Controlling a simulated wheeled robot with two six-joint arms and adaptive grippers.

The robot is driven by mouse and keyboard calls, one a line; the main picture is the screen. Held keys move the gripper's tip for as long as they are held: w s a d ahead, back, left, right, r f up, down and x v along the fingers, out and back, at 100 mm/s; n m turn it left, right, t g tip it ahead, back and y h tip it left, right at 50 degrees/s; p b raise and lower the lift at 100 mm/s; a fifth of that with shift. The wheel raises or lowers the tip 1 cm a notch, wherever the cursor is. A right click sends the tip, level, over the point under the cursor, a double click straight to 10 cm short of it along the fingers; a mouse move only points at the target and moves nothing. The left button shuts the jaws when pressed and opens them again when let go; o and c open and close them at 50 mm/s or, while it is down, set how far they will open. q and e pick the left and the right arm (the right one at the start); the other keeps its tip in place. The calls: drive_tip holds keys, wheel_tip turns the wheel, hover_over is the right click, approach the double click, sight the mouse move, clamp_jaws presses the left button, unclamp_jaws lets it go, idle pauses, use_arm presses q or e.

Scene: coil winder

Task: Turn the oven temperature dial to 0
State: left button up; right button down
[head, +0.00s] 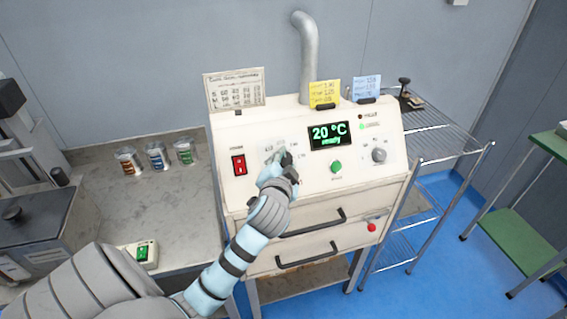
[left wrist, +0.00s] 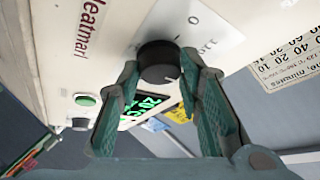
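The oven (head: 310,185) is a cream box with a sloped front panel. Its temperature dial is mostly hidden behind my left gripper (head: 284,160) in the head view. In the left wrist view the dial (left wrist: 158,62) is a black round knob with a small light mark on its lower right side. The two green fingers of my left gripper (left wrist: 160,66) stand on either side of it, tips against its sides. A printed 0 shows near the dial. The green display (head: 330,134) reads 20 °C. My right gripper is not in view.
A red switch (head: 239,165), green button (head: 336,166) and grey knob (head: 379,155) are on the same panel. Drawer handles (head: 308,254) stick out below. Several small jars (head: 157,157) stand on the left counter. A wire rack (head: 435,140) stands right of the oven.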

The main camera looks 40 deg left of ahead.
use_arm(q)
drive_tip(key=c, duration=0.3)
drive_tip(key=shift+c, duration=0.2)
drive_tip(key=shift+f, duration=0.15)
